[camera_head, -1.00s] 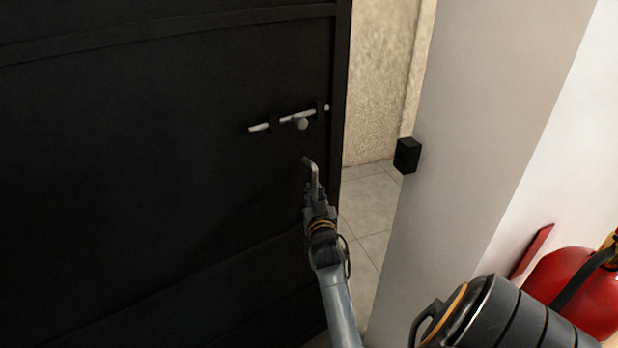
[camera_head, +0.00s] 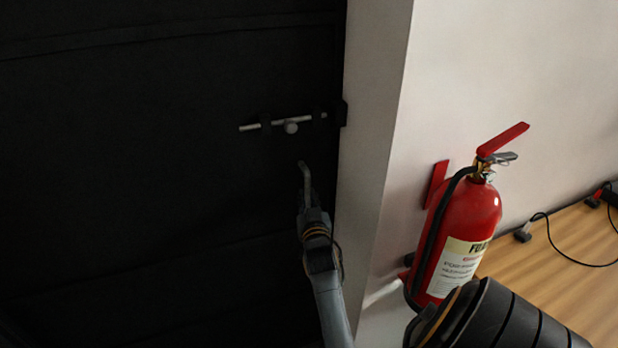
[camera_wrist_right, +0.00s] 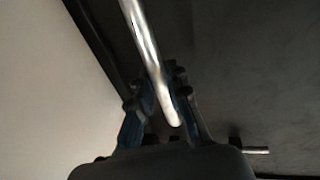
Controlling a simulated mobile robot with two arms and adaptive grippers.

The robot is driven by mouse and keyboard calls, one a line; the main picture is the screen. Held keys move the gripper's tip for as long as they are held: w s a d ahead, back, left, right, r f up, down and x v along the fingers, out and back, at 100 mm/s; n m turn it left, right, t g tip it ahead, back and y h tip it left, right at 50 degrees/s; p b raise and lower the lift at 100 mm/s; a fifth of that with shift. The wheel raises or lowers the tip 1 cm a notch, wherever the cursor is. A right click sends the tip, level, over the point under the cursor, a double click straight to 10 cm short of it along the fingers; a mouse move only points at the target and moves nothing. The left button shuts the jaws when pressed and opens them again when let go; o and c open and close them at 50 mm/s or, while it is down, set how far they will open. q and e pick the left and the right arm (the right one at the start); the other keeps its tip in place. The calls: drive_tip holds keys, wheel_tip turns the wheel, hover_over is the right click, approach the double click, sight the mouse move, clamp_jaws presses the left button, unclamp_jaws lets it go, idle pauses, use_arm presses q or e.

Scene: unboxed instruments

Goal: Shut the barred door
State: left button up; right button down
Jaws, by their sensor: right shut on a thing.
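The black door (camera_head: 150,190) fills the left of the head view, its right edge against the pale door post (camera_head: 378,120). No gap shows between them there. A silver sliding bolt (camera_head: 250,127) with a round knob (camera_head: 291,128) is on the door. Its right end is close to the black catch (camera_head: 338,113) on the post; I cannot tell whether it enters it. My right gripper (camera_head: 309,200) is shut on the silver door handle (camera_head: 305,172), below the bolt. In the right wrist view the handle (camera_wrist_right: 145,45) runs between the fingers (camera_wrist_right: 160,100). My left gripper is out of view.
A red fire extinguisher (camera_head: 465,225) hangs on the wall right of the post. A wooden surface (camera_head: 565,270) with a black cable (camera_head: 560,250) is at the lower right.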

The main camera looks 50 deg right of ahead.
drive_tip(key=shift+s+a+f, duration=0.15)
drive_tip(key=shift+a+f, duration=0.05)
drive_tip(key=shift+f, duration=0.4)
drive_tip(key=c, duration=1.6)
unclamp_jaws()
drive_tip(key=o, duration=0.3)
drive_tip(key=shift+s+r, duration=0.15)
drive_tip(key=shift+r, duration=0.05)
drive_tip(key=shift+s+r, duration=0.1)
drive_tip(key=shift+r, duration=0.35)
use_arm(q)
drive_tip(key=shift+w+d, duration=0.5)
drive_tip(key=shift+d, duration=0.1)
use_arm(e)
wheel_tip(320, 180, up, 10)
drive_tip(key=shift+f, duration=0.2)
